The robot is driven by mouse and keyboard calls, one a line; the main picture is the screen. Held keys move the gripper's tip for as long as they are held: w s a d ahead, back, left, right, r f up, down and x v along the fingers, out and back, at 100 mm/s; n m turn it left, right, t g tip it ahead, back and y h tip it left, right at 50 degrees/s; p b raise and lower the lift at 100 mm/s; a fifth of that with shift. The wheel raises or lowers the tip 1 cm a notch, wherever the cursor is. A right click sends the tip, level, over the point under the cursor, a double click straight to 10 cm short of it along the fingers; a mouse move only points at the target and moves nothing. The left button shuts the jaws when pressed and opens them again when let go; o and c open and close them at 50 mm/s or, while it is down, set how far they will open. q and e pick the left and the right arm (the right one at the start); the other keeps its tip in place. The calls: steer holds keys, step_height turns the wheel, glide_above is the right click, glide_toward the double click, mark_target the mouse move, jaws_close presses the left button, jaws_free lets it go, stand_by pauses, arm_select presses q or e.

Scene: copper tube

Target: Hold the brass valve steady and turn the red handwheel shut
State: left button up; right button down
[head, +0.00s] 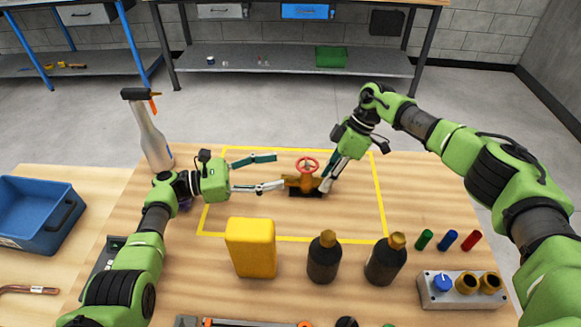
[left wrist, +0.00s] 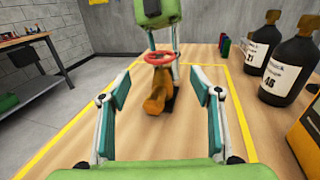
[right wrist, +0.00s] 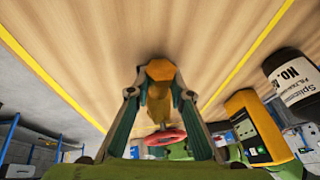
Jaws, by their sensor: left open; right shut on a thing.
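The brass valve (head: 303,181) sits on a dark base inside the yellow tape outline, with the red handwheel (head: 307,164) on top. My right gripper (head: 326,177) comes down from the right and is shut on the valve's right side. In the right wrist view the valve body (right wrist: 158,92) is between its fingers, and the handwheel (right wrist: 165,137) shows beyond. My left gripper (head: 277,171) is open and empty, low at the left of the valve. In the left wrist view the valve (left wrist: 156,95) and handwheel (left wrist: 161,58) appear ahead, centred between its spread fingers.
A yellow box (head: 251,248) and two dark bottles (head: 324,257) (head: 386,260) stand in front of the taped area. A spray bottle (head: 150,138) stands at the back left, and a blue bin (head: 37,215) at the far left. The taped area right of the valve is clear.

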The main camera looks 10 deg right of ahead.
mark_target(305, 165)
arm_select(q)
steer(key=shift+s+a, duration=0.1)
steer(key=shift+a, duration=0.85)
steer(key=shift+s+d+f+n+y, duration=0.35)
steer(key=shift+s+f+n+y, duration=0.15)
steer(key=shift+y, duration=0.6)
steer(key=shift+s+d+n+t+y, duration=0.15)
steer(key=shift+s+n+t+y, duration=0.2)
steer(key=shift+t+y, duration=0.4)
steer(key=shift+r+n+t+y, duration=0.25)
steer(key=shift+r+y, duration=0.05)
steer(key=shift+y, duration=0.05)
step_height(305, 165, up, 5)
steer(key=s+n+t+y, duration=0.2)
steer(key=t, duration=0.1)
steer(key=x, duration=1.2)
steer(key=shift+s+d+r, duration=0.3)
steer(key=shift+d+r, duration=0.05)
steer(key=shift+d, duration=0.05)
